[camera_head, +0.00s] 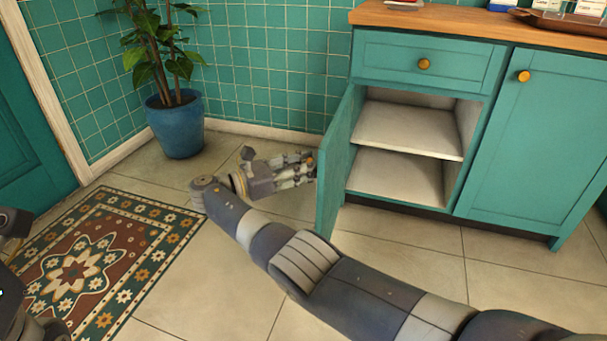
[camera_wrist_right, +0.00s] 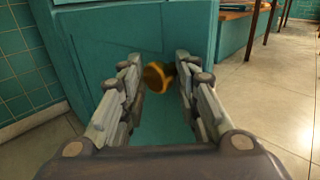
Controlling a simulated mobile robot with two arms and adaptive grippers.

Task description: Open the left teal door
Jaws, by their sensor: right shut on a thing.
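The left teal door (camera_head: 337,160) of the cabinet stands wide open, swung out toward the left. My right gripper (camera_head: 308,165) is at the door's outer face, low beside the wall. In the wrist view the door's teal face (camera_wrist_right: 120,45) fills the middle, and the round brass knob (camera_wrist_right: 157,77) sits between the fingertips of my right gripper (camera_wrist_right: 160,75), which is shut on it. My left gripper is not in view; only dark parts of mine show at the left edge.
The right cabinet door (camera_head: 535,140) and the drawer (camera_head: 425,60) are shut. A blue potted plant (camera_head: 177,125) stands by the tiled wall, left of my right gripper. A patterned rug (camera_head: 100,260) lies at left. The tiled floor (camera_head: 400,245) before the cabinet is clear.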

